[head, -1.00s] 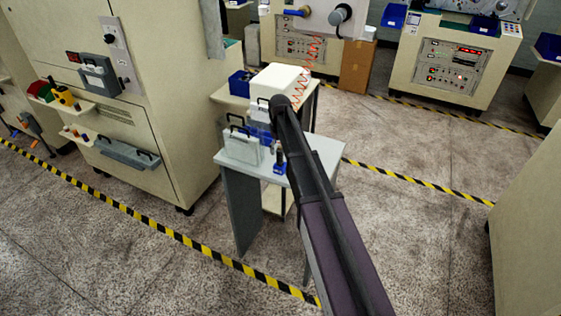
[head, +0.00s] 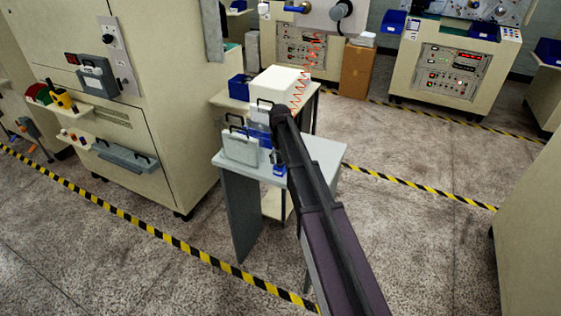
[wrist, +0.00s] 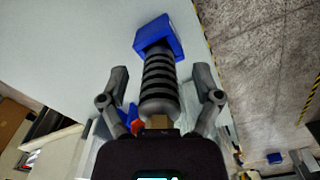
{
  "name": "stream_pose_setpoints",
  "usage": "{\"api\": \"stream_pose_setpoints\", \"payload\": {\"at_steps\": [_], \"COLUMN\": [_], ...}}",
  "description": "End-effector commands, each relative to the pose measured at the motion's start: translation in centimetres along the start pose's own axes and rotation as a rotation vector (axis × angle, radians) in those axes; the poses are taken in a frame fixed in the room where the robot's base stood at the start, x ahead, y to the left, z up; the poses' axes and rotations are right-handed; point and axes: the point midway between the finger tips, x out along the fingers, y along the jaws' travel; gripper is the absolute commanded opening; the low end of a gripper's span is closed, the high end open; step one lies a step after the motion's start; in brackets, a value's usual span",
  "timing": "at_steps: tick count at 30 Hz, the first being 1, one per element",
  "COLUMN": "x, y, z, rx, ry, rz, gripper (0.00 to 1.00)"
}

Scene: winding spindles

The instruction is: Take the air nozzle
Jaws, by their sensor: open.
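The air nozzle (wrist: 158,80) appears in the wrist view as a black ribbed grip with a grey rounded end and a brass-coloured fitting. Its far end meets a blue block (wrist: 158,36) on the pale grey table (wrist: 85,45). My gripper (wrist: 161,78) is open, with one finger on each side of the ribbed grip and a visible gap on both sides. In the head view, the nozzle (head: 279,157) is small and dark above its blue base near the table's front edge. My arm partly covers that area, and my fingers cannot be made out there.
A grey-white case (head: 240,148) stands left of the nozzle. A white box (head: 278,84) and a blue bin (head: 239,87) are behind. A red coiled hose (head: 311,55) hangs at the back. A large beige cabinet (head: 170,90) stands left; open floor lies right.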

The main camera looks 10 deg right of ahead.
Motion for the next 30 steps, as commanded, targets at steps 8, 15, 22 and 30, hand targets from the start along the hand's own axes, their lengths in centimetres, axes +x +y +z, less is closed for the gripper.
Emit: {"api": "stream_pose_setpoints", "payload": {"at_steps": [8, 15, 22, 30], "x": [0.00, 0.00, 0.01, -0.30], "y": [-0.01, -0.03, -0.04, -0.06], "z": [-0.01, -0.01, -0.02, -0.04], "rx": [0.000, 0.000, -0.001, -0.001], "ry": [0.000, 0.000, 0.000, 0.000], "rz": [0.000, 0.000, 0.000, 0.000], "gripper": [0.76, 0.05, 0.00, 0.00]}}
